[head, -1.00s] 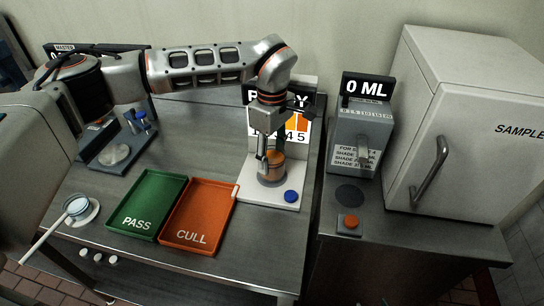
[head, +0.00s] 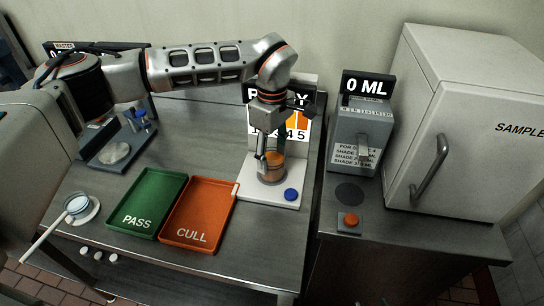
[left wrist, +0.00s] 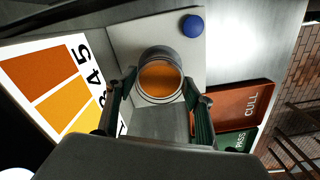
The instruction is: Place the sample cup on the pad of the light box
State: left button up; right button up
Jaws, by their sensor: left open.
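The sample cup (head: 274,166), a clear cup with orange liquid, stands upright on the pad of the white light box (head: 256,191). It also shows in the left wrist view (left wrist: 160,78), where a dark ring around it is partly visible. My left gripper (head: 266,150) is at the cup from above, its fingers on either side of it. In the left wrist view the left gripper (left wrist: 156,112) is open, with the fingers apart from the cup's sides. The light box has a blue button (head: 291,195) at its front right. My right gripper is not in view.
A green PASS tray (head: 147,203) and an orange CULL tray (head: 198,214) lie left of the light box. A colour chart (left wrist: 52,84) stands behind the cup. A dispenser (head: 360,140), an orange button (head: 350,220) and a white fridge (head: 460,120) are on the right.

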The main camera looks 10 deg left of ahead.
pick_arm(q)
notch_tip(320, 180, up, 11)
jog(key=b, duration=0.1)
jog(key=shift+r, duration=0.2)
dwell(0.4)
